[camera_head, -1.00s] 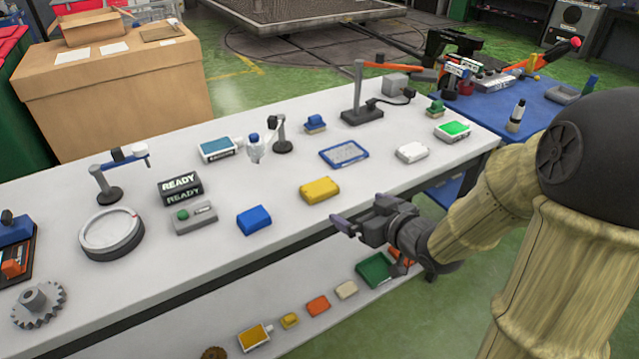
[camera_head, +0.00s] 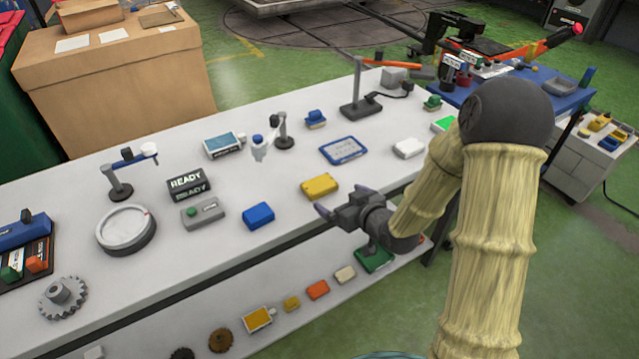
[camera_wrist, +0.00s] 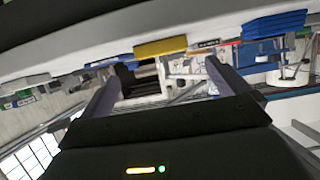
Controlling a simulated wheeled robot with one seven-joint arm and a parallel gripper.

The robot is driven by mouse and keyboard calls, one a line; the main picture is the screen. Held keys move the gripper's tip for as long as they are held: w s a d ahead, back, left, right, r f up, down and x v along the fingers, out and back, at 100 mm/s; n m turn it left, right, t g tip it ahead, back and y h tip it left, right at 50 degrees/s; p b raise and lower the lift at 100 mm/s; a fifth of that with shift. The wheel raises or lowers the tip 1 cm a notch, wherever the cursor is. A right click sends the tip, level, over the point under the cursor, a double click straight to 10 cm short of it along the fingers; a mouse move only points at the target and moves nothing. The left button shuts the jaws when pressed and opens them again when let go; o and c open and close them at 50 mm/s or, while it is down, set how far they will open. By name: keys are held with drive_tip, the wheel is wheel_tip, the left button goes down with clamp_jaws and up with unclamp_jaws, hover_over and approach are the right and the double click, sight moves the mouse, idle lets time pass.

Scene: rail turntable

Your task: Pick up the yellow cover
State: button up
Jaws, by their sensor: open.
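The yellow cover (camera_head: 320,186) is a flat block lying near the front edge of the white workbench, right of a blue block (camera_head: 258,216). My gripper (camera_head: 342,200) is open and empty just beyond the bench's front edge. Its fingers point toward the bench, close to the yellow cover but apart from it. In the wrist view, the picture is tilted and the yellow cover (camera_wrist: 160,47) shows at the top, ahead of the gap between my two fingers (camera_wrist: 162,75). Nothing hides the cover.
The workbench (camera_head: 225,250) also holds a blue tray (camera_head: 344,150), a white block (camera_head: 408,148), a grey box with a green button (camera_head: 203,212) and a READY sign (camera_head: 188,183). A lower shelf (camera_head: 200,310) under the bench carries several small parts.

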sight(325, 190)
drive_tip(key=x, duration=0.3)
drive_tip(key=shift+w+a, duration=0.1)
drive_tip(key=shift+w, duration=0.1)
drive_tip(key=shift+s, duration=0.2)
drive_tip(key=shift+p+x, duration=0.7)
drive_tip(key=shift+x, duration=2)
drive_tip(key=shift+a, duration=0.1)
drive_tip(key=shift+c, duration=0.2)
